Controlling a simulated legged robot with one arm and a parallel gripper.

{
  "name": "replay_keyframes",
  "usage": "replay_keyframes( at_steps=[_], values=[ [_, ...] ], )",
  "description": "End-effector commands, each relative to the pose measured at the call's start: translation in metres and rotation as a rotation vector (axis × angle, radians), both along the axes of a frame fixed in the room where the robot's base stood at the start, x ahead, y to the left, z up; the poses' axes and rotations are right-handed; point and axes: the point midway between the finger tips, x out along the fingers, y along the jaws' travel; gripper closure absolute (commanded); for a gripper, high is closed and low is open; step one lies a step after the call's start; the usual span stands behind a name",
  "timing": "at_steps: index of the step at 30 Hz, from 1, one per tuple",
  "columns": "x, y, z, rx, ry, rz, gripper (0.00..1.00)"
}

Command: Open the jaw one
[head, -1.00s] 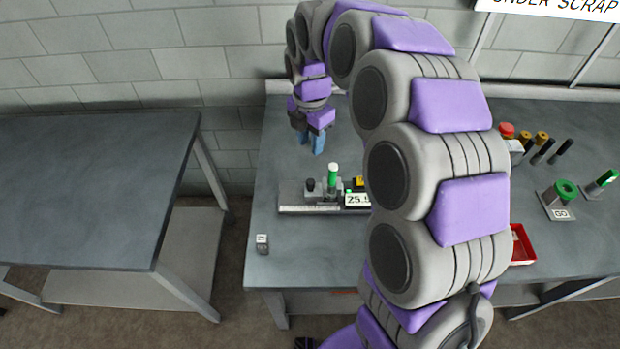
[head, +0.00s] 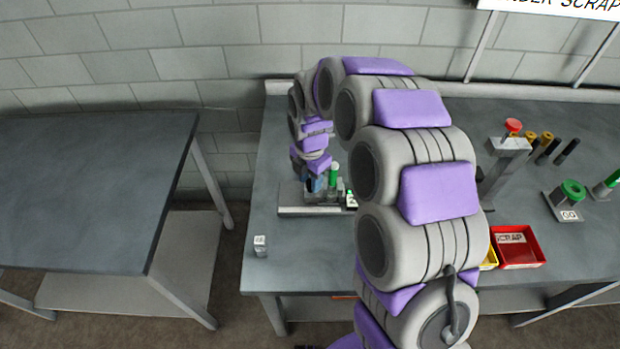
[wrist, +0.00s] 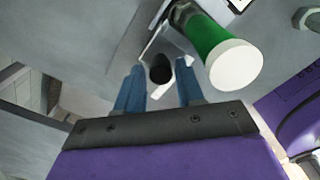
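The jaw fixture sits on a pale base plate (head: 308,211) at the left part of the right bench. Its dark knob (wrist: 160,70) shows in the wrist view. A green cylinder with a white top (wrist: 222,55) stands just right of the knob; it also shows in the head view (head: 334,173). My gripper (wrist: 160,75) is down at the fixture, its two blue fingers apart, one on each side of the knob. Thin gaps seem to show between fingers and knob; contact is not clear. In the head view my gripper (head: 317,183) hides the knob.
A small grey block (head: 260,245) stands near the bench's left edge. A red scrap tray (head: 522,250), a red-topped stand (head: 510,145) and a green gauge (head: 572,192) stand to the right. A second bench (head: 90,190) is at left, across a gap.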

Motion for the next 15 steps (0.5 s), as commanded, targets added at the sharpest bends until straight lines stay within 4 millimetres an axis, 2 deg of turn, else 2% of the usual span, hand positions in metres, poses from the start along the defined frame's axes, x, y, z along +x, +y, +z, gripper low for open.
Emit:
replay_keyframes(
  at_steps=[6,15],
  values=[
    [0.0004,-0.0001,0.0001,0.001,-0.001,0.000,0.63],
    [0.0008,0.0000,0.0003,0.001,-0.002,0.000,0.90]
  ],
)
